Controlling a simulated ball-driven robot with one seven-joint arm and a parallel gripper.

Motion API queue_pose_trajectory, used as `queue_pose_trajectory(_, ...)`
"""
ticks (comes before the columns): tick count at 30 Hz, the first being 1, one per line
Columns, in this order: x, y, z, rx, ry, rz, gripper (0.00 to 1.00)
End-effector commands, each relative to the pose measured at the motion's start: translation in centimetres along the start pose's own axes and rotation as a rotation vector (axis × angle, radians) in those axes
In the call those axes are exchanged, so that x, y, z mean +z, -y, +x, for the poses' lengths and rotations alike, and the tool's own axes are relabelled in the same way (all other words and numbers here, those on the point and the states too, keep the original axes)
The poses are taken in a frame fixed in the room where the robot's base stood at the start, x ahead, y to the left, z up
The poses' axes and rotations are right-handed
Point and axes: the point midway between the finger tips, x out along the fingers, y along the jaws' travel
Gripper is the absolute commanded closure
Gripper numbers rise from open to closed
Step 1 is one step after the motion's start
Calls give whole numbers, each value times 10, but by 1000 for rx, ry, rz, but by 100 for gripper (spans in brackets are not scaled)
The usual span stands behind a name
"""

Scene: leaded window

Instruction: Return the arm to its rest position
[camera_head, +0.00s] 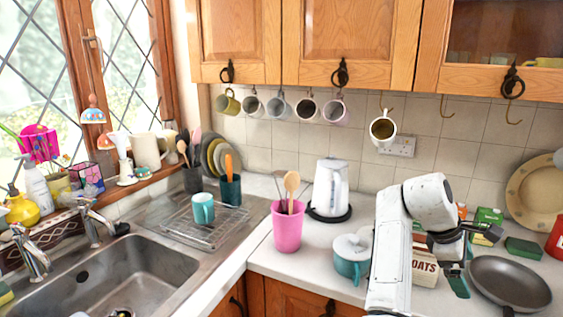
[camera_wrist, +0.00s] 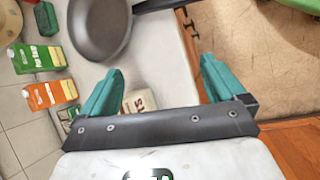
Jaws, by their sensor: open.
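My white arm (camera_head: 392,250) rises at the right of the head view and bends over the worktop. My gripper (camera_head: 472,262) hangs at its end, above the worktop near the frying pan. In the wrist view my gripper (camera_wrist: 162,70) shows two teal fingers spread wide apart, with nothing between them. A dark frying pan (camera_head: 510,283) lies on the worktop to the right of my gripper; it also shows at the top of the wrist view (camera_wrist: 98,25).
An oats box (camera_head: 426,268) stands close behind my arm, and a teal pot with a white lid (camera_head: 351,256) to its left. A pink utensil pot (camera_head: 287,228), a white kettle (camera_head: 329,189) and a sink (camera_head: 120,275) are further left. Mugs hang under the wooden cupboards (camera_head: 345,40).

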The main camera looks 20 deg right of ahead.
Motion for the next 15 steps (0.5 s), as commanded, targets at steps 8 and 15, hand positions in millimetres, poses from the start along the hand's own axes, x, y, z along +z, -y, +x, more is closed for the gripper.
queue_pose_trajectory(8,-26,57,58,86,-66,176,3)
queue_pose_trajectory(15,-53,132,102,108,-207,311,3)
